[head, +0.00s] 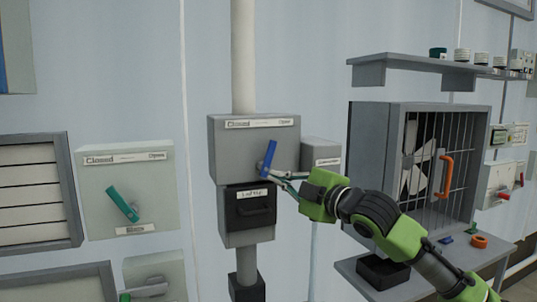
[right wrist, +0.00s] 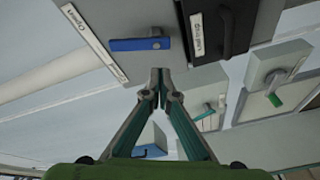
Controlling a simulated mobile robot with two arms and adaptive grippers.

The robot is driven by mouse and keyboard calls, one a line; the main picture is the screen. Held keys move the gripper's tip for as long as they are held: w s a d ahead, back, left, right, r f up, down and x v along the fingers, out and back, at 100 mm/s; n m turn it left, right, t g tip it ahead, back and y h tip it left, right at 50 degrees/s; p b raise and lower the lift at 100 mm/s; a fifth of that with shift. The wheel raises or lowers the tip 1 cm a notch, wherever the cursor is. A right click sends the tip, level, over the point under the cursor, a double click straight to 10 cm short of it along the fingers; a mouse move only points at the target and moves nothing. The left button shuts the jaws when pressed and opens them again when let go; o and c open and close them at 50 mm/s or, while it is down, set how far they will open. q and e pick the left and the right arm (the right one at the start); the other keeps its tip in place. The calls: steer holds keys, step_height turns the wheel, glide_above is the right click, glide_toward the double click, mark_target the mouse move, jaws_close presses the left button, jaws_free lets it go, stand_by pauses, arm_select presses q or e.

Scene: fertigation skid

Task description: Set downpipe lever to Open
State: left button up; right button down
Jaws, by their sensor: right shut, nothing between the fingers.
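The downpipe lever (head: 267,158) is a blue bar on the front of a grey box (head: 228,152) that sits on a vertical pipe. It stands nearly upright, its top leaning slightly right. A label strip (head: 259,123) above it reads Closed at its left and seemingly Open at its right. The lever also shows in the right wrist view (right wrist: 135,45). My right gripper (head: 273,176) is shut and empty, its tips close to the lever's lower end. In the right wrist view the tips (right wrist: 160,72) meet beside the lever, not around it; contact is unclear. My left gripper is out of view.
Below is a dark panel with a handle (head: 252,212). A pale box with a green lever (head: 122,204) is at left. A small grey box (head: 320,154) adjoins at right, before a barred cabinet with an orange handle (head: 445,176). A shelf (head: 410,63) holds several jars.

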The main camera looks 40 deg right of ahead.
mark_target(270, 149)
step_height(270, 149, up, 6)
steer(key=s+a+n+t, duration=0.1)
steer(key=s, duration=0.1)
steer(key=w+r+p, duration=0.1)
steer(key=w+p, duration=0.6)
steer(key=w, duration=0.3)
steer(key=d, duration=0.1)
steer(key=s+d+f, duration=0.1)
steer(key=shift+s+d+f+y, duration=0.1)
steer(key=shift+d+f+y, duration=0.1)
steer(key=shift+d+y, duration=0.15)
steer(key=shift+d+f+b, duration=0.35)
steer(key=shift+d+b, duration=0.05)
steer(key=shift+b, duration=0.05)
steer(key=shift+s+d+f+m+b, duration=0.15)
steer(key=shift+d+m+b, duration=0.2)
steer(key=shift+m, duration=0.25)
steer(key=shift+d+m+t, duration=0.1)
steer(key=shift+m+t, duration=0.3)
steer(key=shift+m, duration=0.2)
